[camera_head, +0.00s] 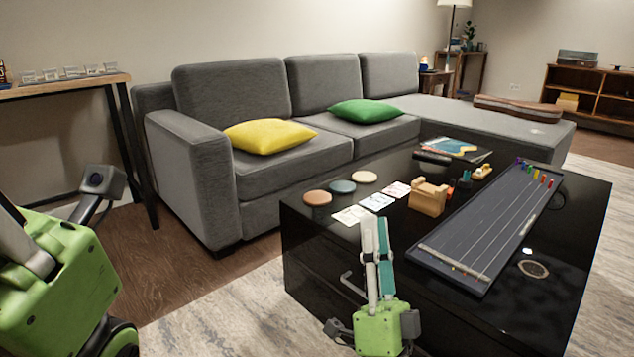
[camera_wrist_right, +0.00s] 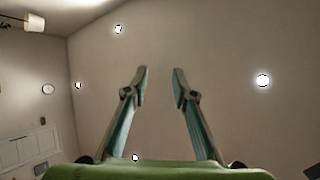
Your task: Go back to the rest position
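My right gripper (camera_head: 377,235) points up in front of the black coffee table (camera_head: 320,262), its green body at the bottom of the head view. In the right wrist view its two teal fingers (camera_wrist_right: 162,72) stand apart with nothing between them, facing bare wall and ceiling. My left gripper (camera_head: 60,275) shows only in part at the left edge of the head view, as a green body with a dark camera beside it. Its fingertips are cut off or hidden.
The table holds a dark stringed board (camera_head: 490,225), a wooden block (camera_head: 428,198), round discs (camera_head: 341,187), cards (camera_head: 377,202) and a magazine (camera_head: 455,148). A grey sofa (camera_head: 290,160) stands behind. A narrow side table (camera_head: 60,86) is at left. Rug floor (camera_head: 235,315) is clear in front.

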